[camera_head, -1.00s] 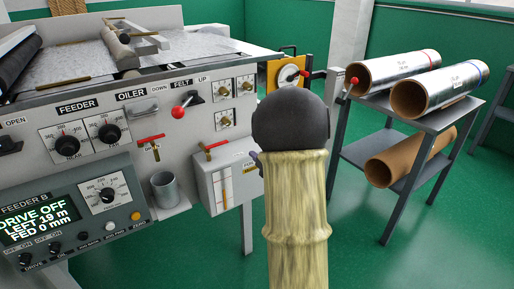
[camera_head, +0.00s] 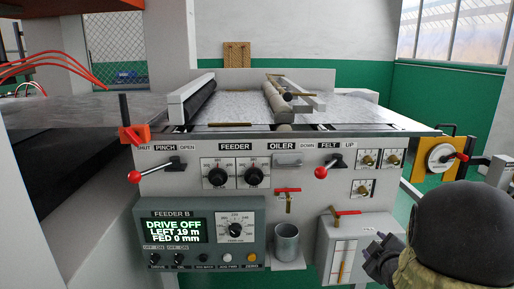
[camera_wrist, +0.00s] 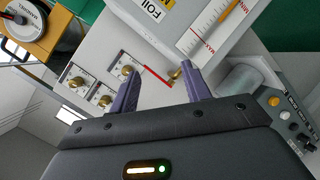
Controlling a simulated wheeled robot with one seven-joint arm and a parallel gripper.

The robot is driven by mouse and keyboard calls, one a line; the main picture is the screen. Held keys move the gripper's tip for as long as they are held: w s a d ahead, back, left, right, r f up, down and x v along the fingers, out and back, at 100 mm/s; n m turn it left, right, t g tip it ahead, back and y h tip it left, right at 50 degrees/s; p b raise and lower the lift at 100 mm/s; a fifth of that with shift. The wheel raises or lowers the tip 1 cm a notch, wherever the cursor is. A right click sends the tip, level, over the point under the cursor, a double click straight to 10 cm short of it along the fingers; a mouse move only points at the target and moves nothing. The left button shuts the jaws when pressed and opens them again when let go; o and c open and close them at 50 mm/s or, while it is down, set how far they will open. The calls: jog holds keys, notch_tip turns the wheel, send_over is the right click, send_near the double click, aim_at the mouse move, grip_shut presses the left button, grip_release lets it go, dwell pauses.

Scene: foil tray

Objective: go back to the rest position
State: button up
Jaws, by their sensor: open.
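My gripper (camera_head: 376,252) shows at the lower right of the head view, in front of the white oil box (camera_head: 345,240) on the machine's front. In the wrist view, my gripper (camera_wrist: 158,68) has its two purple fingers spread apart with nothing held between them. The fingers point toward the machine front (camera_wrist: 225,85), apart from each other. I cannot tell the exact gap between the fingertips and the panel. My dark, round arm joint hides the area at the lower right of the head view.
The feeder display (camera_head: 178,231) reads DRIVE OFF, LEFT 19 m, FED 0 mm. Red-knobbed pinch lever (camera_head: 150,173) and felt lever (camera_head: 332,164) stick out from the panel. A metal cup (camera_head: 286,243) stands low on a ledge. A yellow plate with a handwheel (camera_head: 440,157) is at right.

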jog(key=s+a+f+m+g+y, duration=0.1)
jog(key=s+a+f+m+g, duration=0.4)
jog(key=s+a, duration=0.45)
jog(key=s+a+f+m+g+y, duration=0.1)
jog(key=s+a+f+m+g, duration=0.2)
jog(key=s+a+m+g, duration=0.45)
notch_tip(320, 180, up, 31)
jog(key=s+n+t+p, duration=0.1)
jog(key=s+n+p, duration=0.1)
jog(key=p, duration=2.9)
jog(key=shift+s+r+n+p, duration=0.2)
jog(key=shift+s+n+p, duration=0.1)
jog(key=shift+n, duration=0.15)
jog(key=shift+t, duration=0.25)
